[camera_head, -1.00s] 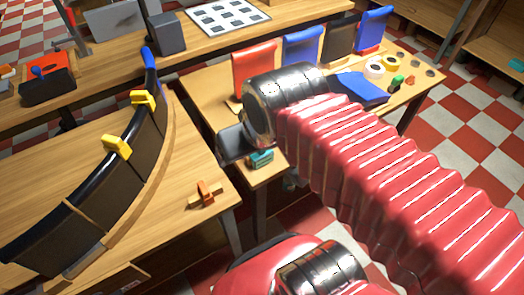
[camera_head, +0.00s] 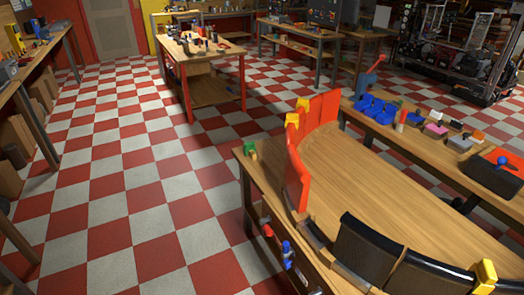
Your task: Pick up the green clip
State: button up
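A small green piece, which looks like the green clip (camera_head: 250,148), is at the left corner of the wooden bench (camera_head: 400,215). It is too small to tell its exact shape or whether it is fixed to anything. It stands apart from the red curved panel (camera_head: 297,180) on its right. My gripper and arm are not in view.
Black panels (camera_head: 368,248) continue the arc at the front right. Another table (camera_head: 405,142) behind holds blue trays (camera_head: 375,108). The checkered floor (camera_head: 140,190) left of the bench is clear.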

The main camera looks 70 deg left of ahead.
aim_at(250, 146)
jog(key=u, duration=2.45)
